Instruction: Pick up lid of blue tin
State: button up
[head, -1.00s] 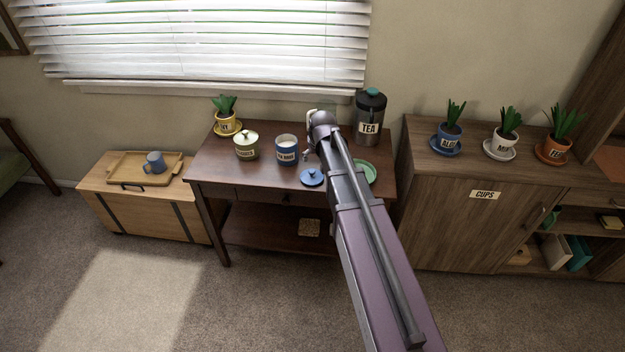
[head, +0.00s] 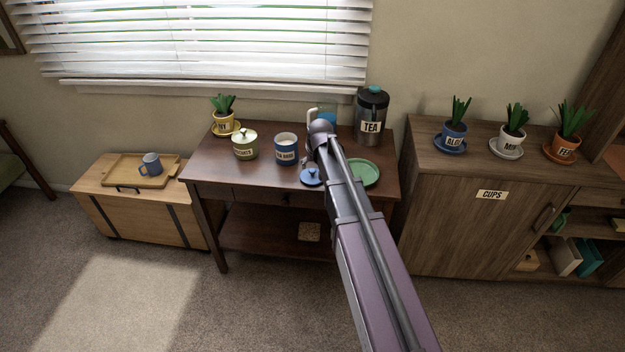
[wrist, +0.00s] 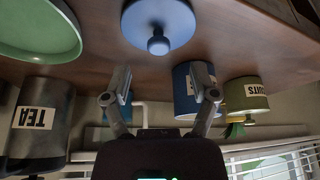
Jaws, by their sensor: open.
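The blue lid (head: 311,177) lies on the dark wooden table, just in front of the open blue tin (head: 286,148). In the wrist view the lid (wrist: 158,24) is a flat blue disc with a round knob, near the top middle. The blue tin (wrist: 188,92) stands behind the right finger there. My gripper (wrist: 160,98) is open and empty, its two fingers spread apart and clear of the lid.
A green tin (head: 245,146) with its lid on stands left of the blue tin. A green plate (head: 364,173) lies right of my arm, and a tall TEA canister (head: 371,116) stands behind it. A yellow potted plant (head: 223,118) is at the back left corner.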

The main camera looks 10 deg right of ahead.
aim_at(312, 170)
jog(key=shift+f, duration=0.1)
dwell(0.3)
jog(key=shift+b+x, duration=2.4)
jog(key=shift+x, duration=0.15)
jog(key=shift+d, duration=0.1)
jog(key=shift+c, duration=0.2)
grip_shut()
